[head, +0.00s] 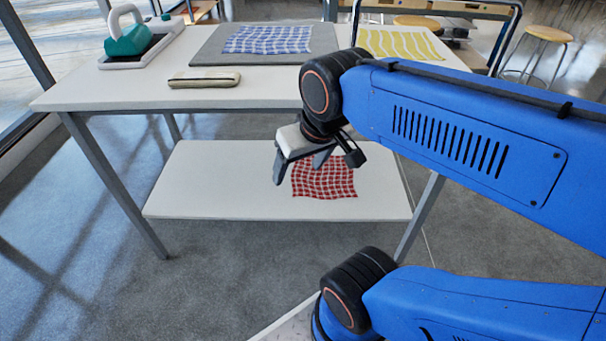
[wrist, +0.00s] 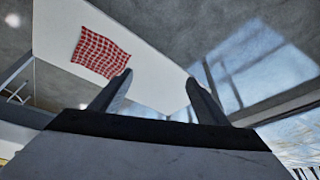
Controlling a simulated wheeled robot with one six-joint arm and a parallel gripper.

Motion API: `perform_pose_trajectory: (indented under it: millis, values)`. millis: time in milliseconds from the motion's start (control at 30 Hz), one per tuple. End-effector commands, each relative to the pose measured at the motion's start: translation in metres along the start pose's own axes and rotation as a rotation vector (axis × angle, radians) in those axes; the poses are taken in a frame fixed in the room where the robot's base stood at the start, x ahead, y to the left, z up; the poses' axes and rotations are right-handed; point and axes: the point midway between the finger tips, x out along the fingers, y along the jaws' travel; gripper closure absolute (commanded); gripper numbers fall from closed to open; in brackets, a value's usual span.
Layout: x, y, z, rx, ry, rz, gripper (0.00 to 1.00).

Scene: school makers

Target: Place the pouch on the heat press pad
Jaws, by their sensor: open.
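The pouch (head: 204,80), a slim beige case with a dark line along it, lies on the table top near its front edge. The heat press pad (head: 207,50) looks to be the grey mat behind it, with a blue checkered cloth (head: 268,40) lying on it. My gripper (head: 298,174) is open and empty, in front of the table and below the height of its top, to the right of the pouch and lower. In the wrist view my two fingers (wrist: 158,90) stand apart with nothing between them. The pouch is not visible in the wrist view.
A teal iron-like tool (head: 128,40) stands on a tray at the table's left. A yellow striped cloth (head: 400,45) lies at right. A red checkered cloth (head: 325,178) lies on the lower shelf (head: 210,185), also visible in the wrist view (wrist: 100,52). Stools (head: 548,34) stand behind.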

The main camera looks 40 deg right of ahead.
Motion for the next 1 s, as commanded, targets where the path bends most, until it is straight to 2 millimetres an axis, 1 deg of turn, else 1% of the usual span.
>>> perform_pose_trajectory:
  millis: [33,100,200,267,367,467,567,600,667,700,767,800,967,1000]
  values:
    - [0.005,0.001,0.008,-0.034,0.006,0.001,0.31]
    - [0.009,0.002,0.014,-0.07,0.014,0.001,0.28]
    - [0.011,0.003,0.017,-0.091,0.017,0.001,0.28]
    - [0.01,0.003,0.016,-0.089,0.016,0.001,0.28]
    - [0.003,0.001,0.005,-0.045,0.007,0.001,0.28]
    - [-0.011,-0.002,-0.017,0.06,-0.014,0.001,0.28]
    - [-0.032,-0.006,-0.05,0.216,-0.043,0.006,0.28]
    - [-0.04,-0.009,-0.064,0.284,-0.054,0.01,0.28]
    - [-0.052,-0.012,-0.085,0.385,-0.074,0.018,0.28]
    - [-0.059,-0.014,-0.099,0.453,-0.085,0.023,0.28]
    - [-0.07,-0.017,-0.119,0.554,-0.103,0.034,0.28]
    - [-0.077,-0.019,-0.132,0.621,-0.113,0.042,0.28]
    - [-0.1,-0.028,-0.185,0.888,-0.155,0.084,0.28]
    - [-0.106,-0.031,-0.198,0.954,-0.163,0.096,0.28]
